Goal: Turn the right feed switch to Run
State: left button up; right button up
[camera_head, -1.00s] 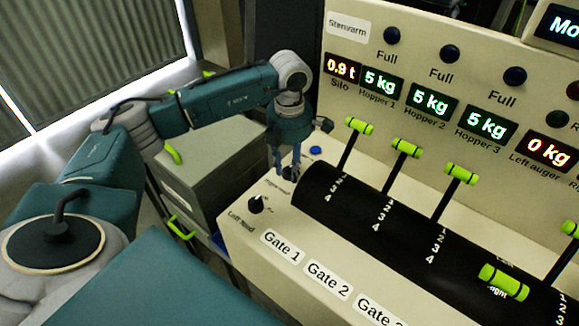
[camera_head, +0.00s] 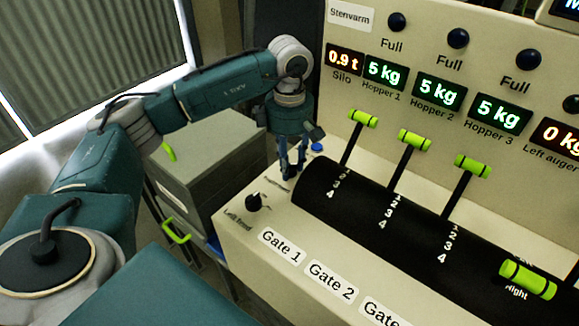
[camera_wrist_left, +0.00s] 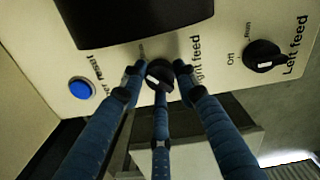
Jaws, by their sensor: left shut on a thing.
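The right feed switch (camera_wrist_left: 159,74) is a black knob with a white mark, seen in the left wrist view between my left gripper's blue fingers. My left gripper (camera_head: 291,170) points down over the panel's back left part in the head view and is shut on that knob; it also shows in the left wrist view (camera_wrist_left: 160,80). The fingers partly cover the "Right feed" label and the small position words, so I cannot read which position the knob points at. My right gripper is not in view.
The left feed switch (camera_head: 253,202) stands nearby in front. A blue button (camera_head: 317,147) sits behind the gripper. The black drum (camera_head: 335,205) with green-handled gate levers (camera_head: 415,140) lies close on the right. A grey cabinet (camera_head: 205,170) is at the left.

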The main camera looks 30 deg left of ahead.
pick_arm(q)
jog(key=shift+m+b, duration=0.4)
jog(key=shift+m, duration=0.6)
jog(key=shift+r, duration=0.1)
jog(key=o, duration=1.2)
jog(key=shift+c, duration=0.2)
notch_tip(320, 180, up, 12)
